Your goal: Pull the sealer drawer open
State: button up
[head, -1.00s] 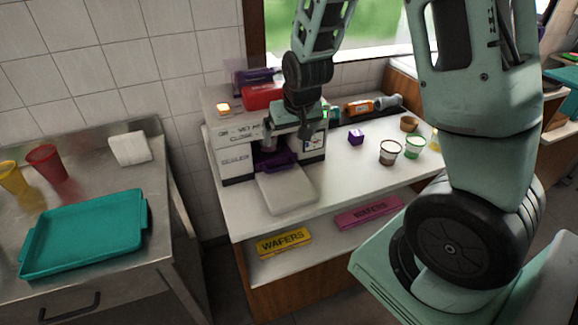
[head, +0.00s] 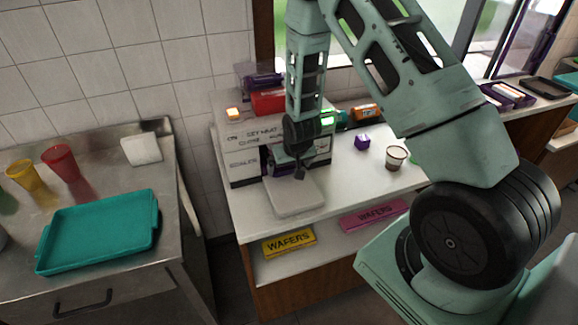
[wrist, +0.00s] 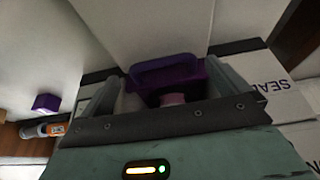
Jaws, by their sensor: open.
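The sealer is a white machine (head: 243,168) with dark trim and printed lettering, on the counter against the tiled wall. In the wrist view, a purple U-shaped handle (wrist: 160,72) shows between the two pale fingers of my gripper (wrist: 165,75). The fingers are open, one on each side of it, with no clear contact.
A pale flat slab (head: 296,198) lies in front of the sealer. A purple cube (head: 362,142) and a cup (head: 396,158) stand to the right. Wafer boxes (head: 288,243) lie on the shelf below. A teal tray (head: 98,228) is on the left steel table.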

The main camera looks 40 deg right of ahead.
jog(key=shift+x, duration=1.1)
jog(key=shift+c, duration=0.3)
jog(key=c, duration=1)
